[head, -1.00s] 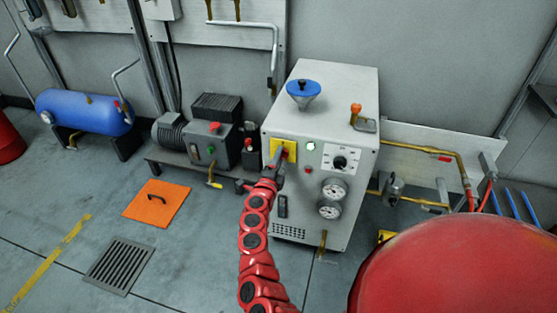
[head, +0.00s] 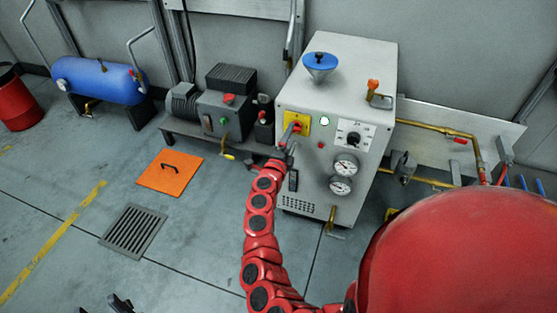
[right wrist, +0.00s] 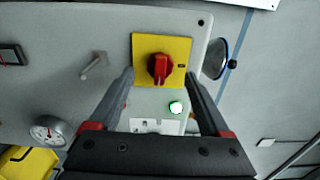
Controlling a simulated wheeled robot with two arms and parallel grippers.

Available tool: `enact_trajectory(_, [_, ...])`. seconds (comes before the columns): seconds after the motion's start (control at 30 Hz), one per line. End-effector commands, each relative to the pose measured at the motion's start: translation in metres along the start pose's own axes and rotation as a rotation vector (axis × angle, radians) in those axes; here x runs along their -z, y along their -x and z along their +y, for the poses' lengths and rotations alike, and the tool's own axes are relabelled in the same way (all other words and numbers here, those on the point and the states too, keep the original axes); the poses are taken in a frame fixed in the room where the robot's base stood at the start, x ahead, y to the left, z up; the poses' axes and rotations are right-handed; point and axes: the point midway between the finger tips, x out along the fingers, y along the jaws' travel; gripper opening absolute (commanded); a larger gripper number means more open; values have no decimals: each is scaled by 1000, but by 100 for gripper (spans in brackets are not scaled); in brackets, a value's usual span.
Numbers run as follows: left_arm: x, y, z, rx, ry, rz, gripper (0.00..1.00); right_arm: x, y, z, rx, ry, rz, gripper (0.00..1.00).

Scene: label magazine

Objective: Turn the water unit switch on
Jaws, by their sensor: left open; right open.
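The water unit is a pale grey cabinet (head: 340,85) in the middle of the head view. Its switch is a red rotary knob on a yellow square plate (head: 303,123), left of a lit green lamp (head: 324,121). In the right wrist view the red knob (right wrist: 160,68) sits on its plate, with a dark mark at one edge. My right gripper (head: 287,137) is at the switch. In the right wrist view its open fingers (right wrist: 160,75) flank the plate, with gaps to the knob. My left gripper (head: 121,303) is open, low at the left, partly cut off.
Two gauges (head: 345,165) and a black dial (head: 354,138) are on the cabinet front. A motor pump (head: 215,110) and blue tank (head: 100,80) stand left. An orange hatch (head: 170,173) and floor grate (head: 132,229) lie on open floor. Brass pipes (head: 440,130) run right.

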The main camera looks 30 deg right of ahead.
Motion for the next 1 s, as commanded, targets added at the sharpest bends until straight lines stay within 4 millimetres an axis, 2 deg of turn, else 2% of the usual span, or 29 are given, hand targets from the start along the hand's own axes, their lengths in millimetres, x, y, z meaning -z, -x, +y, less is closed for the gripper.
enact_trajectory(0.03, [1,-3,0,0,0,1,50,-2,15,1,-6,-2,-4,81])
enact_trajectory(0.3, [2,-10,0,0,0,0,50,-1,88,0,-4,1,-3,81])
enact_trajectory(0.5, [2,-13,-1,0,0,0,50,-2,126,0,-3,-1,-5,81])
enact_trajectory(0.7, [2,-14,-1,0,0,0,50,0,142,1,-2,-1,0,81])
enact_trajectory(1.0, [2,-14,-1,0,0,0,50,0,143,1,-2,-1,1,81])
